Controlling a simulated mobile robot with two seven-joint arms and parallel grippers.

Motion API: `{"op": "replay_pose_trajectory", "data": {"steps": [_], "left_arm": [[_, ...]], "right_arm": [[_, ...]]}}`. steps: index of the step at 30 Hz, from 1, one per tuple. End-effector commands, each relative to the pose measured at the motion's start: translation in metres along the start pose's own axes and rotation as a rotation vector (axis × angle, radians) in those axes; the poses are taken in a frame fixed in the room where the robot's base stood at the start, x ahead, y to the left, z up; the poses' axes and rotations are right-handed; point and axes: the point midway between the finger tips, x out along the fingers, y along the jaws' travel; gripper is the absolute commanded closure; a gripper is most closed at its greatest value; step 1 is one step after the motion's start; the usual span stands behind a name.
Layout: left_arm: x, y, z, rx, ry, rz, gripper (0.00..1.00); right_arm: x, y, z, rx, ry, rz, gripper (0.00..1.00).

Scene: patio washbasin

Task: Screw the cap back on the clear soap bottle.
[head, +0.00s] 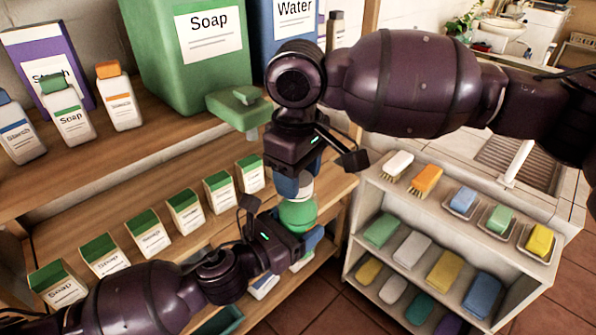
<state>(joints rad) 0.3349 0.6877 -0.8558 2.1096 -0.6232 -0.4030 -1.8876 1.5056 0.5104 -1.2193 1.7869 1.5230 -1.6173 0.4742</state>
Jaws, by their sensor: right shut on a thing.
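A bottle with green contents (298,214) stands roughly upright in the middle of the head view, between my two grippers; its lower part is hidden. My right gripper (301,180) points down from above and is shut on a pale whitish piece (304,186), seemingly the cap, at the top of the bottle. I cannot tell whether the cap sits on the neck or just above it. My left gripper (298,240) reaches in from the lower left at the bottle's lower part. Its far finger shows a blue pad; its grip is mostly hidden.
A pale rack (400,225) on the right holds brushes and sponges. Tiled floor (320,308) lies below.

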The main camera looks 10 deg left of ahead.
Motion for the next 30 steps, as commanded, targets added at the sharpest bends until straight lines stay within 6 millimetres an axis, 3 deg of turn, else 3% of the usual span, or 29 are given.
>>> {"op": "replay_pose_trajectory", "data": {"steps": [30], "left_arm": [[0.0000,-0.0001,0.0007,0.001,-0.001,0.000,0.94]], "right_arm": [[0.0003,-0.0010,-0.0011,1.414,0.000,0.000,0.71]]}}
